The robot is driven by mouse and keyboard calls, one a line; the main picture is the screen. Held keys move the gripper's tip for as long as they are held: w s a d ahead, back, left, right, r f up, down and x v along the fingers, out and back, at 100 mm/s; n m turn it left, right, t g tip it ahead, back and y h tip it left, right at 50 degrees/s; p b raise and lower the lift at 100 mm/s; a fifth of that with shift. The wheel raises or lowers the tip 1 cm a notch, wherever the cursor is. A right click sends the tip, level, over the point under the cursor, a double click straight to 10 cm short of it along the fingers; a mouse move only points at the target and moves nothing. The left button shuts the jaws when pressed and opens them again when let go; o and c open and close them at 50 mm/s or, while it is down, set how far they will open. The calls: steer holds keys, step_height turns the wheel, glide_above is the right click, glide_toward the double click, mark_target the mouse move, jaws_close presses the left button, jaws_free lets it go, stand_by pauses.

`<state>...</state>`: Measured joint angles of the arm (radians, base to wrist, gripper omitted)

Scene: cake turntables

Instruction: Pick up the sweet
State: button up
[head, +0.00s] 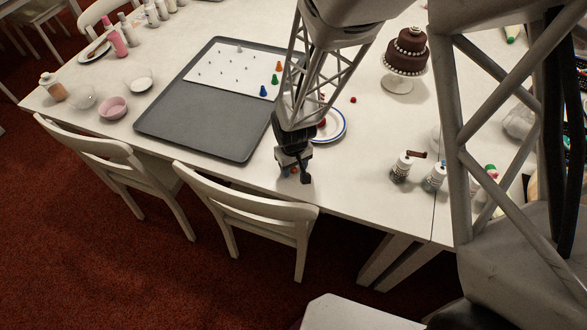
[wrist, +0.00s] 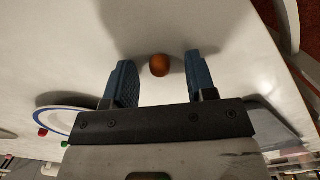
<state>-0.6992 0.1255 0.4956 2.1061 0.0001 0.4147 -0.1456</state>
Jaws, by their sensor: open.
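In the wrist view a small round orange-brown sweet (wrist: 159,65) lies on the white table. It sits between the two blue fingers of my gripper (wrist: 160,75), near their tips, with a gap on each side. The fingers are open and touch nothing that I can see. In the head view my gripper (head: 293,176) is low over the table's near edge. A bit of the orange sweet (head: 293,171) shows between the fingers there, and the rest of it is hidden by them.
A blue-rimmed white plate (head: 343,134) stands just behind my gripper. A large grey tray (head: 190,129) lies to the left. A chocolate cake on a stand (head: 397,85) and small bottles (head: 401,167) are on the right. A chair (head: 254,211) stands at the near edge.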

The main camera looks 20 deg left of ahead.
jaws_close()
steer(key=shift+r, duration=0.1)
stand_by(0.4)
step_height(320, 180, up, 10)
stand_by(0.7)
stand_by(0.5)
